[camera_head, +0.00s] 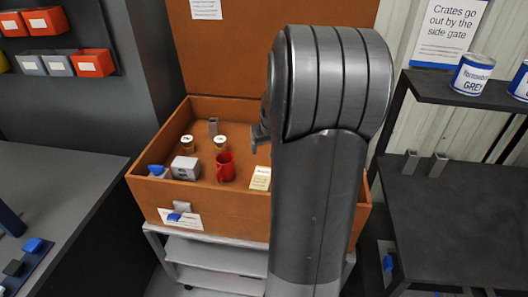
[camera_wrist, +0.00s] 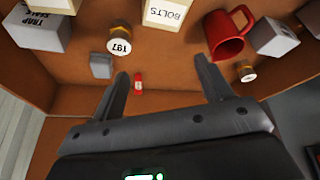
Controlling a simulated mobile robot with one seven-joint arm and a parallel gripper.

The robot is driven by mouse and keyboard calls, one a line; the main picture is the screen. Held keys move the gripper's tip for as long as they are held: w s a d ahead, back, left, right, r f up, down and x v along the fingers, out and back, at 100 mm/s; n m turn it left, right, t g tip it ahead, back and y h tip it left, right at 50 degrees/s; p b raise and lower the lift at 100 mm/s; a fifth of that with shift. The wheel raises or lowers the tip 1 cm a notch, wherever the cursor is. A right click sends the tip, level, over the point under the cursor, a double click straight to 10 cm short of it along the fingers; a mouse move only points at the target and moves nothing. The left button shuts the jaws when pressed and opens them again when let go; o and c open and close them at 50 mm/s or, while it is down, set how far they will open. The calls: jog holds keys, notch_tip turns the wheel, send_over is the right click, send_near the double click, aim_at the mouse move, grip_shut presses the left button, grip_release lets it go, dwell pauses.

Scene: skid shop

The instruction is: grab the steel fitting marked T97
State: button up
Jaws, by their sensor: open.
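The round fitting marked T97 (camera_wrist: 119,38) shows in the wrist view, upper left of centre, with a pale label face and a tan rim. It stands in the brown crate (camera_wrist: 185,99). My gripper (camera_wrist: 160,68) is open and empty. The fitting lies beyond and slightly left of the left fingertip, apart from it. In the head view my arm hides most of the gripper. Two round, pale-topped things, one left (camera_head: 188,145) and one right (camera_head: 220,143), stand in the crate there; their marks are too small to read.
Near the fitting are a grey block (camera_wrist: 100,66), a box marked BOLTS (camera_wrist: 165,12), a grey box (camera_wrist: 38,30), a small red item (camera_wrist: 138,83) and a red mug (camera_wrist: 228,38). A smaller round item (camera_wrist: 246,72) stands right of my gripper. Crate walls surround them.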

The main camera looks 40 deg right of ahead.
jog(key=shift+m, duration=0.5)
jog(key=d+f, duration=0.3)
jog(key=w+d+f, duration=0.1)
jog(key=d+f, duration=0.6)
jog(key=f, duration=0.1)
jog(key=shift+w+d+f, duration=0.15)
jog(key=shift+d, duration=0.05)
jog(key=shift+x, duration=3.15)
jog(key=shift+w, duration=0.2)
jog(key=c, duration=1.1)
jog(key=shift+c, duration=0.2)
